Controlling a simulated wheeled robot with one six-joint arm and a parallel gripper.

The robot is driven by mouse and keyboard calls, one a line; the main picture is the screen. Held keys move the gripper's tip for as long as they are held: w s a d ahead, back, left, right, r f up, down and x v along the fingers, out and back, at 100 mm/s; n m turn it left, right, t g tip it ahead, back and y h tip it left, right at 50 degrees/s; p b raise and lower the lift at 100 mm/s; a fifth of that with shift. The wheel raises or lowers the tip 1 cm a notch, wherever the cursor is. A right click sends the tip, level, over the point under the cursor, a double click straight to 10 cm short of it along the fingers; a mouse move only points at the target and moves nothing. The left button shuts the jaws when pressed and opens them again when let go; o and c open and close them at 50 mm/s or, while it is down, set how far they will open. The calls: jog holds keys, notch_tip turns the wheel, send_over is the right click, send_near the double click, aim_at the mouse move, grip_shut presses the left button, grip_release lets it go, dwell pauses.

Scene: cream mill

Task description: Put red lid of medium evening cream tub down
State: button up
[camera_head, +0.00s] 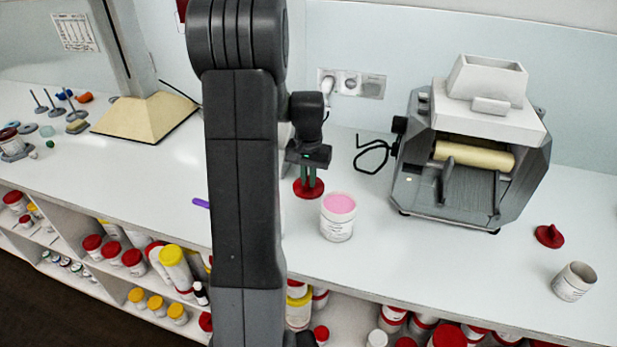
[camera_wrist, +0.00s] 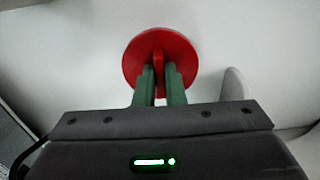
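My gripper (camera_head: 310,178) has its green fingers closed on the upright handle of a red lid (camera_head: 309,190). In the wrist view the round lid (camera_wrist: 185,50) sits at the fingertips, its handle between the fingers (camera_wrist: 159,75). The lid is level, at or just above the white counter; I cannot tell whether it touches. An open white tub (camera_head: 337,229) with pink cream stands upright just right of and nearer than the lid. A pale rounded shape (camera_wrist: 235,85), perhaps this tub, shows right of the fingers in the wrist view.
A grey mill (camera_head: 450,185) with a cream roller stands at the back right. A purple item (camera_head: 201,203) is left of my arm. The counter (camera_head: 150,170) left of it is mostly clear.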

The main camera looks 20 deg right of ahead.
jog(key=shift+o, duration=1.3)
notch_tip(320, 180, up, 8)
jog(key=shift+f, duration=0.1)
